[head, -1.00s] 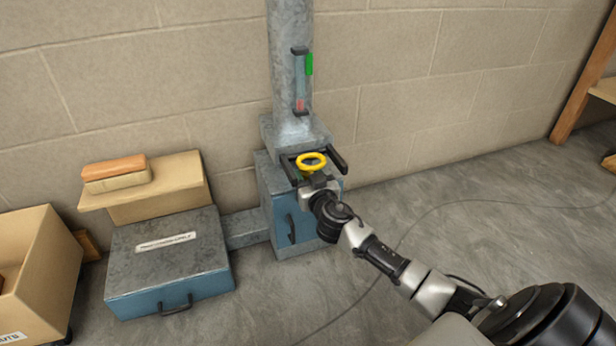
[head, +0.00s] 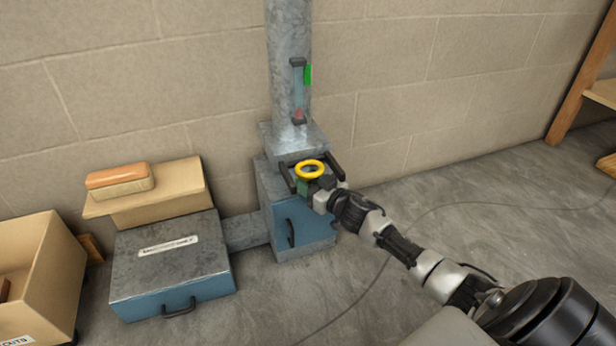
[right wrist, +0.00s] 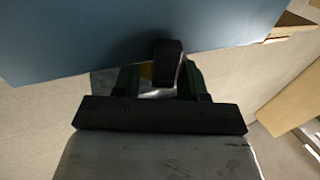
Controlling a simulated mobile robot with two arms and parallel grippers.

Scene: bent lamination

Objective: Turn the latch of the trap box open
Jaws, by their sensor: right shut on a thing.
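The trap box (head: 283,213) is a blue box with a grey metal rim, standing at the foot of the pipe against the wall. A yellow ring (head: 309,162) sits at its top, between two black bars. My right gripper (head: 305,185) is at the upper front of the box, just below the ring. In the right wrist view its greenish-dark fingers (right wrist: 157,82) are shut on a short black latch piece (right wrist: 167,62) in front of the blue panel. A bit of yellow shows behind it. The fingers partly hide the latch's mount. My left gripper is out of view.
A galvanized pipe (head: 291,30) with a gauge (head: 298,90) rises above the box. A low blue-grey case (head: 170,265) stands left, with a carton (head: 150,203) behind it. An open carton (head: 35,270) is at far left.

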